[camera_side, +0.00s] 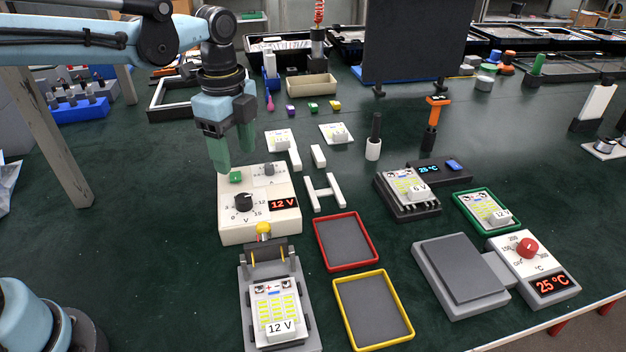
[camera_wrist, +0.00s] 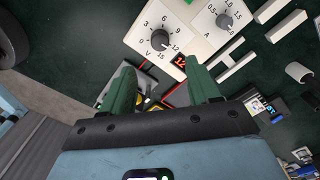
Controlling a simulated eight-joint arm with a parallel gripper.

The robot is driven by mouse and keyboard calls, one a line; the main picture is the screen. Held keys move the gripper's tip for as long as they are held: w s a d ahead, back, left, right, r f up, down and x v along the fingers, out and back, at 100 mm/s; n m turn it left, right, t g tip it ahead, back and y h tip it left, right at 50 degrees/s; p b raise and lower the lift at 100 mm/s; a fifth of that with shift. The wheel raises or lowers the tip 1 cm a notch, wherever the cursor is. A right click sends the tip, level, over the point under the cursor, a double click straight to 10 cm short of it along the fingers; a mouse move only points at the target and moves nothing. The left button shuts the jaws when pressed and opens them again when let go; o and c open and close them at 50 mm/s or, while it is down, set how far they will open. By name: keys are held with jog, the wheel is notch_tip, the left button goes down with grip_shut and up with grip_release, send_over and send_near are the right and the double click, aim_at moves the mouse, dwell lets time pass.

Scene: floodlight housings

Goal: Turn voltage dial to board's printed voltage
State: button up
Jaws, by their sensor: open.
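The white power supply (camera_side: 232,225) stands left of centre. Its black voltage dial (camera_side: 243,202) has a printed scale up to 15, and its red display (camera_side: 284,203) reads 12 V. The dial also shows in the wrist view (camera_wrist: 160,40), just beyond my fingertips. The board (camera_side: 275,300) in the grey fixture in front of the supply has a printed label reading 12 V. My gripper (camera_side: 234,158) is open and empty, with green fingers apart above the back left of the supply. In the wrist view the fingers (camera_wrist: 160,68) hold nothing, and the dial is apart from them.
Red (camera_side: 345,240) and yellow (camera_side: 373,310) trays lie to the right. A 6 V board (camera_side: 408,184) sits in a dark fixture. The table left of the supply is clear.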

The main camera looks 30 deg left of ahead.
jog(key=shift+r, duration=1.2)
jog(key=s+a+f+n+t, duration=0.2)
jog(key=s+n+t, duration=0.1)
jog(key=n, duration=0.5)
jog(key=s+a+f+n+t, duration=0.2)
jog(key=s+n, duration=0.4)
jog(key=n, duration=0.3)
jog(key=shift+s+a+t, duration=0.15)
jog(key=shift+a+t, duration=0.4)
jog(key=shift+t, duration=0.55)
